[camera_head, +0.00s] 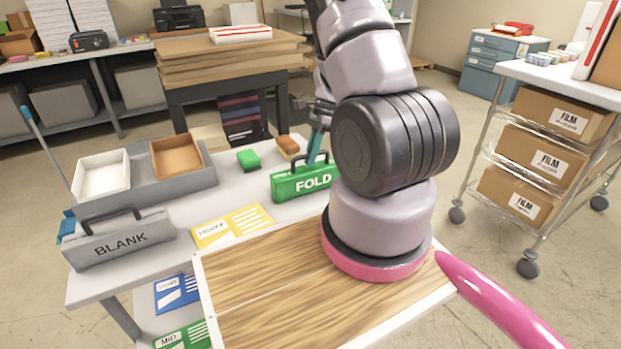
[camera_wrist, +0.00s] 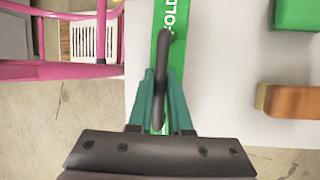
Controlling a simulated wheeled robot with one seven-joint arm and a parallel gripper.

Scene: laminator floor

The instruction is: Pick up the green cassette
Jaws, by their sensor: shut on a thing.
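The green cassette (camera_head: 303,182), marked FOLD, stands upright on the grey table, or just above it; I cannot tell whether its base touches. My gripper (camera_head: 316,146) comes down on this handle from behind, partly hidden by my arm. In the wrist view, the teal fingers of my gripper (camera_wrist: 161,80) are shut on the dark handle (camera_wrist: 162,60), one on each side. The green body (camera_wrist: 172,45) with its white lettering shows below the handle.
A grey BLANK cassette (camera_head: 118,240) stands at the table's left front. A grey tray (camera_head: 205,178) holds white and brown bins. A green block (camera_head: 249,160) and a brown block (camera_head: 288,146) lie near the green cassette. A yellow card (camera_head: 233,226) lies in front. A film cart (camera_head: 545,160) stands right.

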